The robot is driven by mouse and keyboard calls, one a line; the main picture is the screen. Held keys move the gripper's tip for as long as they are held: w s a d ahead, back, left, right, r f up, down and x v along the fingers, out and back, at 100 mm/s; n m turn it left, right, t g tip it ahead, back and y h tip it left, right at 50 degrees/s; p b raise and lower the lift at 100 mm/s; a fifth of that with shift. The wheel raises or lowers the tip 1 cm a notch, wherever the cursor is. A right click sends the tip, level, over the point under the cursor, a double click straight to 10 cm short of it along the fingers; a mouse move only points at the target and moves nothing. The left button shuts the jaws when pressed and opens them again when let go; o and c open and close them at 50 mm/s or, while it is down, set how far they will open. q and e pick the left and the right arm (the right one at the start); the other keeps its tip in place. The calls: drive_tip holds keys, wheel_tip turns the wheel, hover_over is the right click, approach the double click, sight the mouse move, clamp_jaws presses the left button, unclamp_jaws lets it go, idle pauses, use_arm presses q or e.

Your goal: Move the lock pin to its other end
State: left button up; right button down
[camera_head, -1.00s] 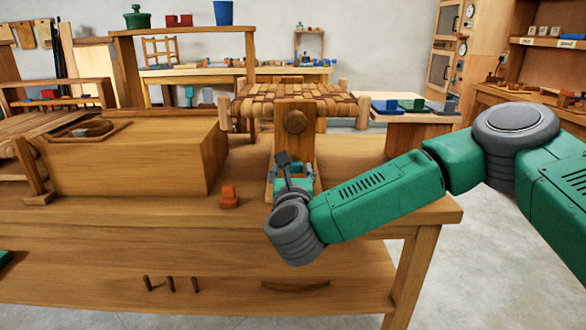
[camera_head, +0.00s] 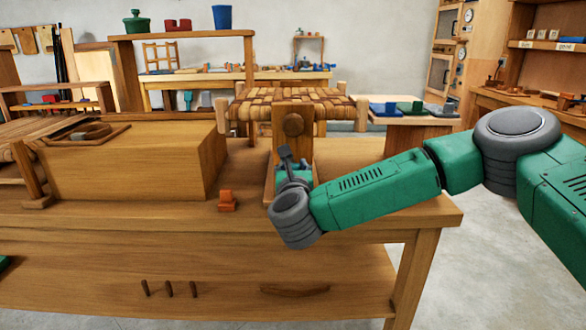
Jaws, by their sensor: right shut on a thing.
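The bark seat (camera_head: 288,105), a woven brown and tan top on a wooden frame, stands on the workbench. An upright wooden post (camera_head: 293,140) with a round knob (camera_head: 293,124) is at its near side. My right gripper (camera_head: 292,172) is low in front of this post, at its base, and is shut. What it holds, by its place the lock pin, is hidden behind the fingers and wrist, so I cannot see its shape or which end it is at. My left gripper is not in view.
A large wooden block (camera_head: 130,165) fills the bench's left part. A small orange-brown piece (camera_head: 228,201) lies left of my right gripper. Coloured trays (camera_head: 410,108) stand on a side table (camera_head: 425,119). The bench's front strip is mostly clear.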

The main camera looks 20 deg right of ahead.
drive_tip(key=shift+b+x, duration=0.45)
drive_tip(key=shift+x, duration=0.7)
drive_tip(key=c, duration=1.2)
unclamp_jaws()
drive_tip(key=shift+o, duration=0.2)
drive_tip(key=shift+w, duration=0.15)
drive_tip(key=shift+s, duration=0.4)
drive_tip(key=v, duration=1.1)
drive_tip(key=shift+s+a+f, duration=0.1)
